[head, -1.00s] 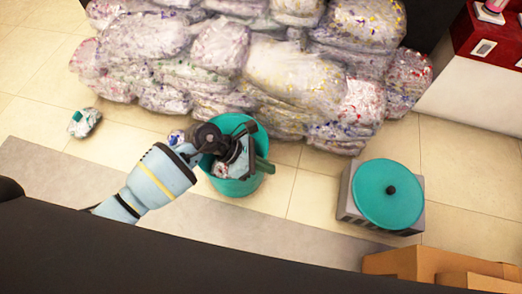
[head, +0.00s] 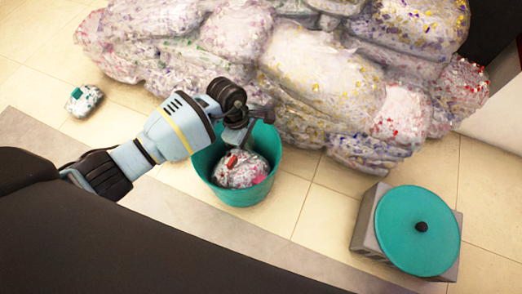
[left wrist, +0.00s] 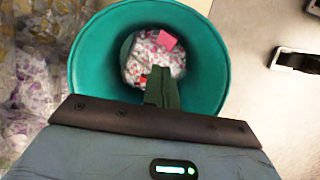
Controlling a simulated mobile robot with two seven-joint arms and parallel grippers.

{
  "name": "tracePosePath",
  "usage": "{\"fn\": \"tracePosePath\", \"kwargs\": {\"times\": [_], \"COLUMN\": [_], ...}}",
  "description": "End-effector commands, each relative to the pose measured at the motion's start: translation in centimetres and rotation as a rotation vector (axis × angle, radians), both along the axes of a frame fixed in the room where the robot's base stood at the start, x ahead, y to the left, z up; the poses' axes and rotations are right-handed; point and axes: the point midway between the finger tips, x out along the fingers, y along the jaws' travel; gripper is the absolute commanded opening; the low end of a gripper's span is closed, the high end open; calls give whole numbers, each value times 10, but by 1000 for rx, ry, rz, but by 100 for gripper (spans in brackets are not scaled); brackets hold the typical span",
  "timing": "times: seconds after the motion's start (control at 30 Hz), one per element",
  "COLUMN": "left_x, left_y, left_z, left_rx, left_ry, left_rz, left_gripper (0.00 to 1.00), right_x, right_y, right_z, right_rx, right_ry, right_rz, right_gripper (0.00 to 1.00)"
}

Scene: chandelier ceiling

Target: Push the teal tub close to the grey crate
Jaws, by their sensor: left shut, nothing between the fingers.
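The teal tub (head: 222,187) stands upright on the tiled floor in the middle of the head view, with a speckled plastic bundle (head: 241,170) inside. It also fills the upper middle of the left wrist view (left wrist: 84,72). The grey crate (head: 368,226) is to the right, with clear floor between it and the tub. A round teal lid (head: 405,250) lies on the crate. My left gripper (head: 252,122) is shut and empty at the tub's far rim. Its fingers (left wrist: 162,88) overlap the tub's opening in the wrist view; I cannot tell whether they touch it. My right gripper is not in view.
A big heap of clear bags of shreds (head: 300,75) is close behind the tub. A small speckled bundle (head: 84,100) lies on the floor at the far left. Tiled floor (head: 320,205) between tub and crate is free.

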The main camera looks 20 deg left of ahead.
Motion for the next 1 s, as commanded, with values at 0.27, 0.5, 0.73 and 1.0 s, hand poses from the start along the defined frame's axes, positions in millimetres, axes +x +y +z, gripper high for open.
{"fn": "tracePosePath", "kwargs": {"times": [0.27, 0.5, 0.73, 1.0], "left_x": [-3, -3, -5, -6], "left_y": [-13, -24, -53, -63], "left_z": [-50, -92, -92, -91], "left_rx": [-3, -5, -5, -3], "left_ry": [8, 6, 2, 1], "left_rz": [0, 2, 0, 1], "left_gripper": [0, 0, 0, 0], "right_x": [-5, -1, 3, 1], "right_y": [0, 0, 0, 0], "right_z": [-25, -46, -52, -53], "right_rx": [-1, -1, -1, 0], "right_ry": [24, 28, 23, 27], "right_rz": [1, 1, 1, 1], "right_gripper": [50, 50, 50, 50]}}
